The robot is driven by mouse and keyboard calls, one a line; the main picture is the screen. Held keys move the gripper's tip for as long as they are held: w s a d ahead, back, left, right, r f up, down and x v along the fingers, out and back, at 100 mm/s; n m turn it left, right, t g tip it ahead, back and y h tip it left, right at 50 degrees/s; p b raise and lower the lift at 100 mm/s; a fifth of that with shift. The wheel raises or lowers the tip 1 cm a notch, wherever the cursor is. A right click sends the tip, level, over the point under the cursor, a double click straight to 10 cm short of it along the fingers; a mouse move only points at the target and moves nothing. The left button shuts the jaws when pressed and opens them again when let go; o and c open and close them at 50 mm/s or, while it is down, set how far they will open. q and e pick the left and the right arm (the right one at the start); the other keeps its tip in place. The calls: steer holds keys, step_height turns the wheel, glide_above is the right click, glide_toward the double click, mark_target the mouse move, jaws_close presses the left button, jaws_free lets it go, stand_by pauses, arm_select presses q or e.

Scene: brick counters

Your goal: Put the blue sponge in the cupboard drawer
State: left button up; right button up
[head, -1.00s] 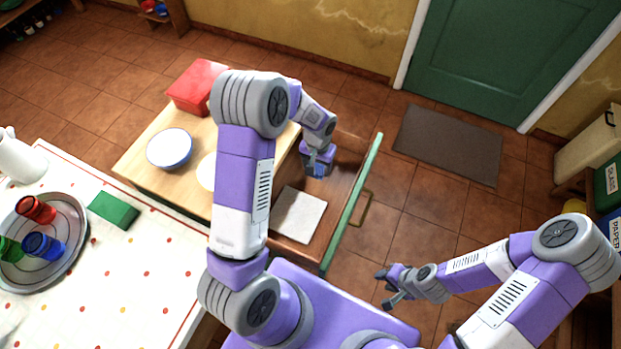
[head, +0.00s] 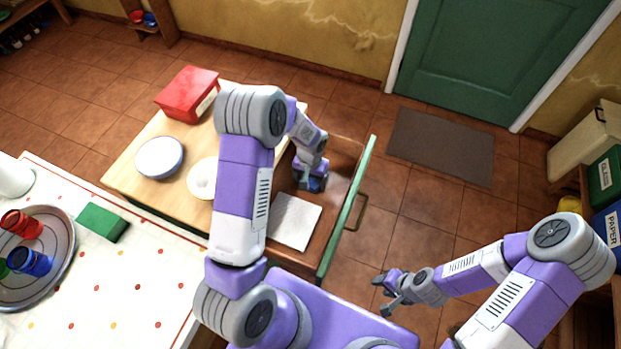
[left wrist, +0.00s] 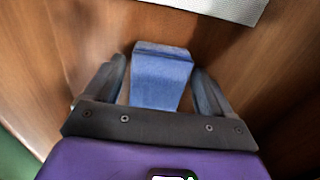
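The blue sponge (head: 314,184) is inside the open cupboard drawer (head: 305,255), toward its far end. My left gripper (head: 312,172) reaches down into the drawer over it. In the left wrist view the sponge (left wrist: 161,80) stands between the two fingers of the left gripper (left wrist: 160,88), with a narrow gap on each side, so the fingers look open around it. Whether the sponge's underside rests on the drawer floor is hidden. My right gripper (head: 388,291) is empty, with its fingers apart, over the floor right of the drawer.
A white cloth (head: 295,221) lies in the near part of the drawer. The cupboard top holds a red box (head: 187,93), a bowl (head: 160,157) and a white plate (head: 202,178). A green sponge (head: 102,222) and a tray (head: 62,262) with cups are on the left counter.

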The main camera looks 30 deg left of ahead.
mark_target(311, 180)
arm_select(q)
steer(key=shift+r, duration=0.1)
steer(key=shift+r, duration=0.3)
step_height(311, 180, up, 12)
steer(key=p, duration=0.3)
steer(key=shift+f+p, duration=0.2)
steer(key=shift+p, duration=0.15)
